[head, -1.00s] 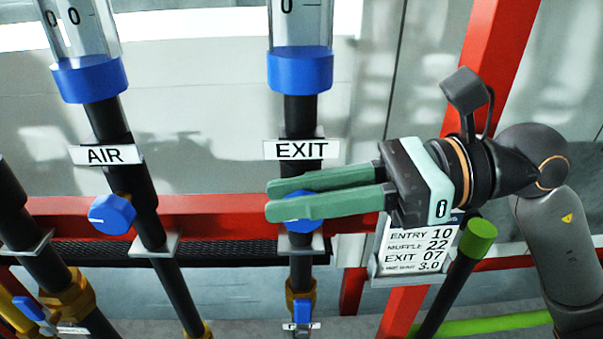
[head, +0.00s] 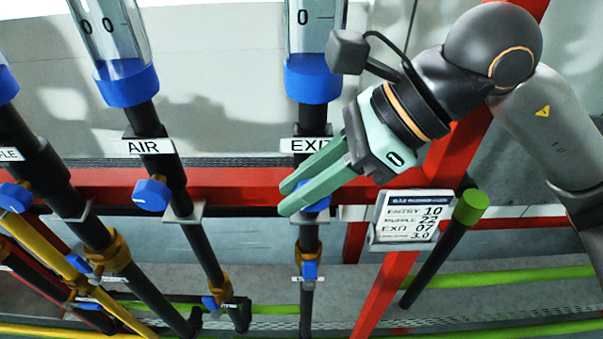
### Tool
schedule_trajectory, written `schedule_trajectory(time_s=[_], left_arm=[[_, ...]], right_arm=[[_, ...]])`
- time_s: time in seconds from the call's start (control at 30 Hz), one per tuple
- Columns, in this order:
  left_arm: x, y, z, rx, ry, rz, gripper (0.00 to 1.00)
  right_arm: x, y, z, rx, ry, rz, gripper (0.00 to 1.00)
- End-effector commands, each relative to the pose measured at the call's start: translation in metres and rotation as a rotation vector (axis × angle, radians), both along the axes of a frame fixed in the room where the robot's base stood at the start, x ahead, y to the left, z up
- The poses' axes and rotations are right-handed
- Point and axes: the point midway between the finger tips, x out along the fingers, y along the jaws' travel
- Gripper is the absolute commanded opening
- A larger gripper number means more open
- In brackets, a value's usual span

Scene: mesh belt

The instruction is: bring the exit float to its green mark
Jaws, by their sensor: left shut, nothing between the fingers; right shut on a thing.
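The exit flow tube (head: 315,28) is clear with a blue collar (head: 313,78) at its base; its float and green mark are not in the frame. Below it, the EXIT label (head: 298,145) is partly covered by my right gripper. My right gripper (head: 284,197) comes in from the right with green fingers shut on the blue exit knob (head: 318,203), which is mostly hidden behind them. The fingers slant down to the left. My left gripper is not in view.
The AIR tube (head: 120,40) and its blue knob (head: 152,194) stand to the left. A sign (head: 412,219) lists ENTRY 10, MUFFLE 22, EXIT 07. A red beam (head: 235,186) runs behind the pipes. A green-capped post (head: 471,206) stands at the right.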

Motion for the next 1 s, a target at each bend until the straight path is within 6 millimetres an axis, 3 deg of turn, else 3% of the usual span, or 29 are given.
schedule_trajectory(time_s=[0.5, 0.53, 0.63, 1.0], left_arm=[[-0.0004, -0.0009, 0.0015, -0.001, 0.001, -0.002, 0.0], [-0.0003, -0.0009, 0.0014, -0.001, 0.002, -0.002, 0.0], [-0.0005, -0.0009, 0.0014, -0.001, 0.002, -0.002, 0.0], [-0.0007, -0.0009, -0.0003, -0.001, 0.002, -0.002, 0.0]], right_arm=[[0.0001, 0.0003, 0.0, -0.019, -0.001, 0.001, 0.0], [0.0001, 0.0003, 0.0, -0.019, 0.0, 0.0, 0.25], [0.0001, 0.0003, 0.0, -0.019, 0.0, 0.0, 0.35], [0.001, -0.0057, 0.0062, -0.019, -0.002, -0.002, 0.35]])
